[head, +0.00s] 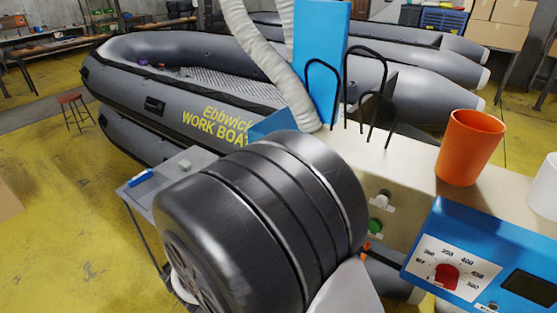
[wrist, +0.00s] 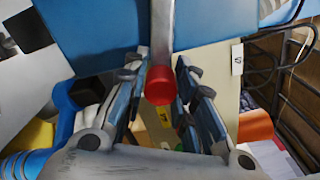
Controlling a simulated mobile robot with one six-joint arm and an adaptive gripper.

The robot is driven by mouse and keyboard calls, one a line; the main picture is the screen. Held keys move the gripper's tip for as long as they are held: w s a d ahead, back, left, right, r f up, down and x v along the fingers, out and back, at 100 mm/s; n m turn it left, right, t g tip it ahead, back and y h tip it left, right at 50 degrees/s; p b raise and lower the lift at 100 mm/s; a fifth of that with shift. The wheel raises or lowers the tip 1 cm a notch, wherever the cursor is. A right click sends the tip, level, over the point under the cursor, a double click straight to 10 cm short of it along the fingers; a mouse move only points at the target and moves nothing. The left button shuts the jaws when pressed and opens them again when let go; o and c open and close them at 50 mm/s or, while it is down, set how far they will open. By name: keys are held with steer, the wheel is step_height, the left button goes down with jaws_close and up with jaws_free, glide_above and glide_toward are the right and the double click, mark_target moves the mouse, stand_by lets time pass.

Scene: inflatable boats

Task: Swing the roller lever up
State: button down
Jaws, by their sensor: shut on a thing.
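The roller lever (wrist: 161,30) shows in the wrist view as a straight grey metal rod ending in a red knob (wrist: 160,85). It comes down from the top of the picture. My gripper (wrist: 160,68) is shut on the lever, with the blue-and-grey fingers on either side of the knob end. The blue machine body (wrist: 105,35) is behind the lever. In the head view my dark arm covers the middle of the picture, and neither the lever nor my fingers can be made out there.
A beige machine top carries an orange cup (head: 469,147) and black wire hoops (head: 367,50). A blue control box (head: 480,262) with a red dial is at the lower right. Grey inflatable boats (head: 190,90) stand behind. A small side table (head: 172,178) is left of my arm.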

step_height(320, 180, up, 4)
steer(key=n+p, duration=0.2)
steer(key=p, duration=0.5)
steer(key=shift+f+n, duration=0.1)
steer(key=shift+n, duration=0.3)
step_height(320, 180, up, 2)
steer(key=n+p, duration=0.3)
steer(key=p, duration=0.4)
steer(key=shift+w+p, duration=0.1)
steer(key=shift+p, duration=0.2)
steer(key=r+n+p, duration=0.1)
steer(key=p, duration=0.1)
steer(key=n+p, duration=0.1)
steer(key=p, duration=0.1)
steer(key=shift+w+a+r, duration=0.15)
steer(key=shift+a+r, duration=0.15)
steer(key=shift+r, duration=0.05)
steer(key=n+p, duration=0.1)
steer(key=r+n+p, duration=0.1)
steer(key=p, duration=0.1)
steer(key=shift+w+a, duration=0.25)
steer(key=shift+a, duration=0.1)
steer(key=shift+p, duration=0.3)
steer(key=c, duration=1.6)
jaws_free()
steer(key=shift+c, duration=0.2)
steer(key=o, duration=0.3)
steer(key=shift+f+n, duration=0.25)
steer(key=shift+n, duration=0.05)
